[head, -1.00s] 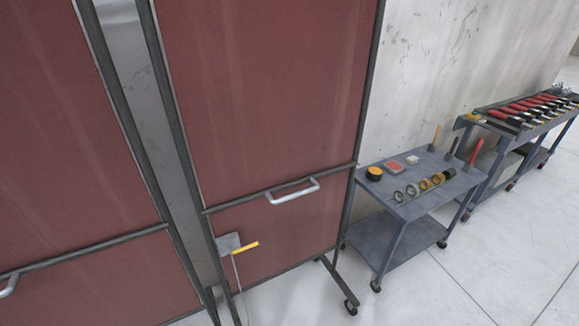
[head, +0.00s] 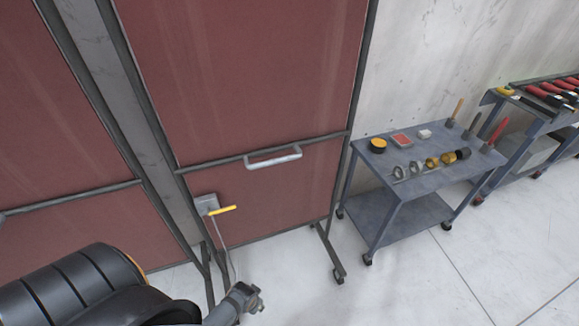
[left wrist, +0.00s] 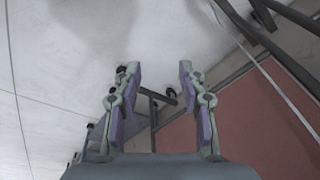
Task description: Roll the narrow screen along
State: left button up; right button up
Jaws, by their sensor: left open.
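The narrow screen (head: 240,85) is a dark red panel in a dark frame, upright on casters, in the middle of the head view. A silver handle (head: 273,157) is on its crossbar. A grey box with a yellow lever (head: 222,210) is on its lower panel. My left gripper (head: 256,299) is low in front of the screen, below the handle and apart from it. In the left wrist view its fingers (left wrist: 158,88) are spread and empty; the screen's red panel (left wrist: 235,130) and foot show beyond them. My right gripper is out of view.
Another red screen (head: 50,120) stands to the left, past a narrow gap. A blue-grey cart (head: 400,205) with tools and small parts stands close on the right, near the screen's caster foot (head: 338,274). A tool rack (head: 545,110) is beyond it. Floor in front is clear.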

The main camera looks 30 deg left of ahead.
pick_arm(q)
jog(key=w+r+t+b, duration=0.1)
jog(key=w+r, duration=0.2)
jog(key=r, duration=0.5)
jog(key=w+r, duration=0.3)
jog(key=r, duration=0.4)
jog(key=m+t+b, duration=0.1)
jog(key=m+t, duration=1.2)
jog(key=m, duration=0.2)
send_near(273, 162)
jog(key=w, duration=0.3)
jog(key=w+f+b, duration=0.1)
jog(key=w, duration=0.1)
jog(key=shift+w+a+f, duration=0.1)
jog(key=shift+w, duration=0.1)
jog(key=w, duration=0.2)
jog(key=w+p, duration=0.1)
jog(key=w, duration=0.1)
jog(key=shift+w+a+f, duration=0.1)
jog(key=shift+w+f, duration=0.1)
jog(key=shift+w, duration=0.1)
jog(key=shift+w+f, duration=0.25)
jog(key=shift+w, duration=0.4)
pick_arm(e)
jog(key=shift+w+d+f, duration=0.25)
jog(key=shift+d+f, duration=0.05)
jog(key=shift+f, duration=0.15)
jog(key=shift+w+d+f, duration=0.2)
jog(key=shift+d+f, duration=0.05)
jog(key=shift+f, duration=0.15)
